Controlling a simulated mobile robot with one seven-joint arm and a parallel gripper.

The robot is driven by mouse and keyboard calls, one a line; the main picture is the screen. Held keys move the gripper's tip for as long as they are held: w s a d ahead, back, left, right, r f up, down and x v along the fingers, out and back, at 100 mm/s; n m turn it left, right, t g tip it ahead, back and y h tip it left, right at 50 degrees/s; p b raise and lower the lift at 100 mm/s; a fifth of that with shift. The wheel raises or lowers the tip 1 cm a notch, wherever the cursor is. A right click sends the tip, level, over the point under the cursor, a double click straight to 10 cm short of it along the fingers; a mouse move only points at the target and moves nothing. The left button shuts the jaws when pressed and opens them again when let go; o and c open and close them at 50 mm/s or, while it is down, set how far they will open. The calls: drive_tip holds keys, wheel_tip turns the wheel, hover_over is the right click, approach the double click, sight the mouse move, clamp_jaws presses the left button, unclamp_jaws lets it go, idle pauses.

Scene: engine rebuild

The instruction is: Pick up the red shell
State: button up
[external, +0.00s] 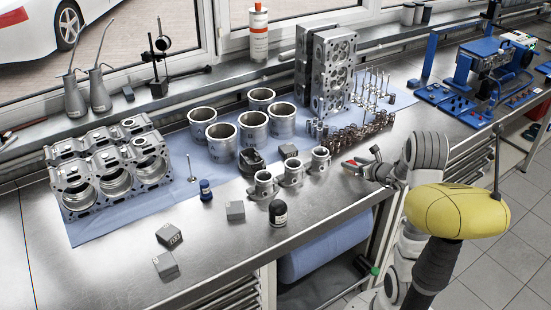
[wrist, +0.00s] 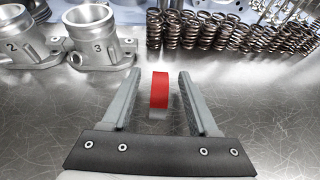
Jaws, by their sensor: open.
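The red shell (wrist: 159,90) is a small curved red band with a greyish lower end. In the wrist view it shows between the two fingers of my gripper (wrist: 159,95), with a gap on each side. My gripper is open and the fingers do not touch the shell. In the external view my gripper (external: 364,165) is low over the front part of the bench, and a small bit of red (external: 350,164) shows at its tips. The rest of the shell is hidden there.
Several valve springs (wrist: 220,30) stand in a row just beyond the fingers. Numbered metal throttle-like bodies (wrist: 98,40) stand at the left. Cylinder liners (external: 253,128), an engine block (external: 110,180) and a cylinder head (external: 325,75) stand farther off.

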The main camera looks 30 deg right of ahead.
drive_tip(key=shift+w+f, duration=0.25)
drive_tip(key=shift+w, duration=0.35)
clamp_jaws()
drive_tip(key=shift+r, duration=0.1)
